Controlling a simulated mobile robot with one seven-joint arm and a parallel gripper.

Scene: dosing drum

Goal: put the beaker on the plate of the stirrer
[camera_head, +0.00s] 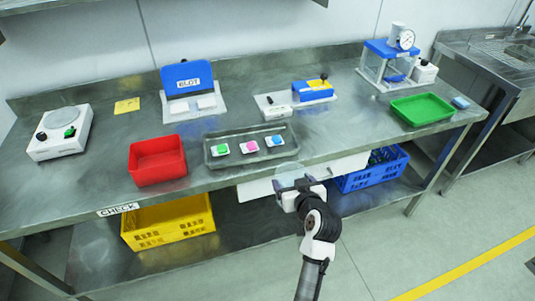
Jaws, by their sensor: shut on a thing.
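The stirrer (60,133) is a white box at the left end of the steel bench, with a round grey plate (62,120) on top. A black knob and a green control are on its front. The plate is bare. My gripper (291,184) is in front of the bench's front edge, right of centre. It is shut on the beaker (289,171), a clear, faint round vessel, partly hidden by the jaws. The beaker is far to the right of the stirrer.
A red bin (158,161) and a grey tray (216,161) with small coloured items stand near the front edge. A blue-lidded device (184,80) and a yellow note (127,106) lie farther back. A green tray (422,109) is right. Bench around the stirrer's right side is clear.

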